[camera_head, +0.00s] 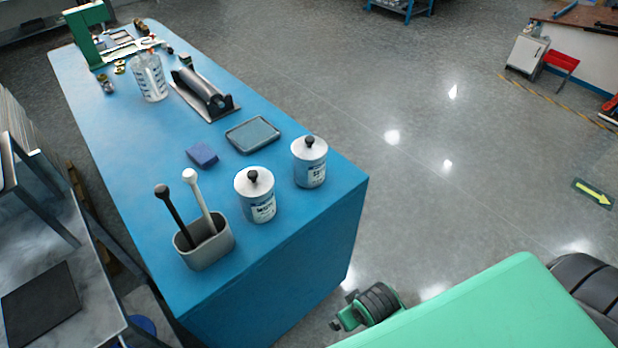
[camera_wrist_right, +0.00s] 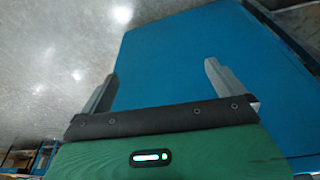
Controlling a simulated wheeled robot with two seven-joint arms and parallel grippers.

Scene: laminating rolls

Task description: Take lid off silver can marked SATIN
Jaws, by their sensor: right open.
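Two silver cans with silver lids and black knobs stand upright at the near right end of the blue table in the head view. The right can (camera_head: 310,162) has a label that seems to start with S and appears to be the SATIN one. Its lid (camera_head: 309,147) is on. The other can (camera_head: 256,195), also lidded, stands to its left and nearer; its label is too small to read surely. My right gripper (camera_wrist_right: 158,85) is open and empty in the right wrist view, with a blue surface beyond its fingers. Neither can shows there. My left gripper is not in view.
The blue table (camera_head: 130,190) also holds a grey holder (camera_head: 206,250) with two handled tools, a blue block (camera_head: 202,154), a grey tray (camera_head: 253,135), a roller (camera_head: 203,95), a clear container (camera_head: 149,78) and a green press (camera_head: 90,35). Bare floor lies to the right.

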